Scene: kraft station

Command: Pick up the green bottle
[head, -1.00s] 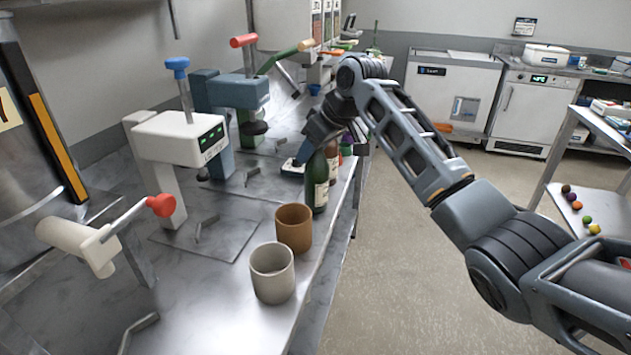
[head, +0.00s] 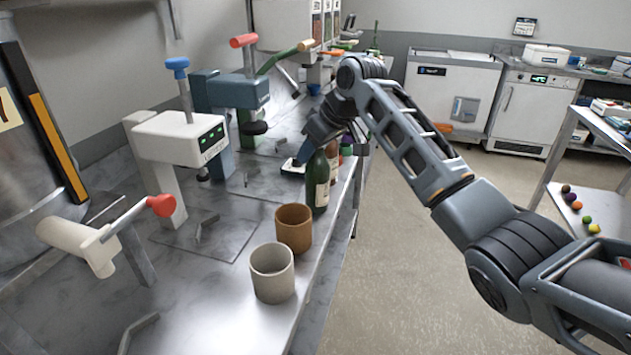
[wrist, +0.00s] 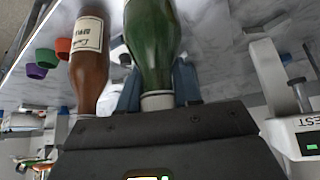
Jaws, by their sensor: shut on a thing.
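The green bottle (head: 317,182) has a pale label and stands upright near the counter's right edge in the head view. It also shows in the wrist view (wrist: 152,45), which looks upside down, with its neck toward my gripper. My gripper (wrist: 157,92) has its blue-grey fingers on either side of the bottle's neck and is shut on it. A brown bottle (wrist: 88,62) with a white label stands close beside the green one.
A brown cup (head: 293,228) and a grey cup (head: 272,273) stand in front on the metal counter (head: 215,310). A white press (head: 180,138) and a blue-grey one (head: 238,93) stand to the left. Small orange, purple and green cups (wrist: 46,58) lie beyond the brown bottle.

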